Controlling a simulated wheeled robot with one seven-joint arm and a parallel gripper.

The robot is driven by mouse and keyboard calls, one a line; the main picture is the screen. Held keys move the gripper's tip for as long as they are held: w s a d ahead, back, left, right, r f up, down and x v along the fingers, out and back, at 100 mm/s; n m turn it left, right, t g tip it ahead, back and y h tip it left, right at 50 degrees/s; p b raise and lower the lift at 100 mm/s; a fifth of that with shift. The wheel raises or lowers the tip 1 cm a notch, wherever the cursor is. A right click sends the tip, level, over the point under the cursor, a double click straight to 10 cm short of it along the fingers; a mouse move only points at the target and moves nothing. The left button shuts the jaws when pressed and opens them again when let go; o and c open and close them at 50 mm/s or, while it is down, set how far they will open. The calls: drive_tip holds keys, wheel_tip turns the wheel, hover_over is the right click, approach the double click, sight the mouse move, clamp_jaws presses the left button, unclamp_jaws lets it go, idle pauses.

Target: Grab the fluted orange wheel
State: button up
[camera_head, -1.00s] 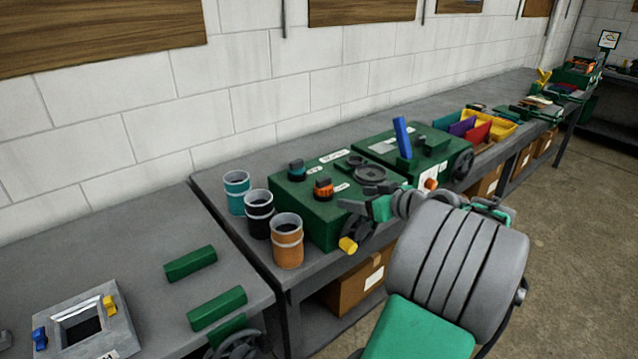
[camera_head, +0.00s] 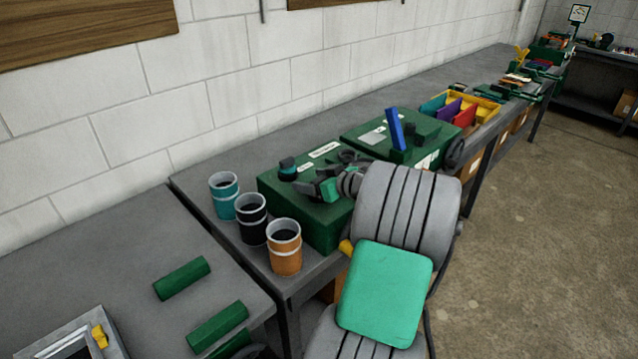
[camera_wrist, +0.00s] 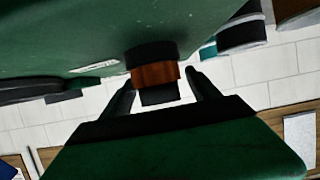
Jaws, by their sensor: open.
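The fluted orange wheel (camera_wrist: 155,75) shows in the wrist view on a dark mount on the green box, with a dark stub on its near end. My gripper (camera_wrist: 160,78) is open, with one finger on each side of the wheel in that view. The left fingertip is close to the wheel's edge and a narrow gap shows on the right; I cannot tell whether either touches. In the head view my gripper (camera_head: 310,188) is over the green box (camera_head: 325,225) and hides the orange wheel. A teal-and-black knob (camera_head: 287,168) stands just behind it.
Teal (camera_head: 224,195), black (camera_head: 252,218) and orange (camera_head: 284,247) cups stand left of the box. A second green box (camera_head: 365,137) with a blue lever (camera_head: 395,128) is to the right. Green blocks (camera_head: 182,278) lie on the nearer bench. Bare floor (camera_head: 540,230) lies to the right.

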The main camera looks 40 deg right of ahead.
drive_tip(key=shift+w+f, duration=0.1)
drive_tip(key=shift+w, duration=0.05)
drive_tip(key=c, duration=1.5)
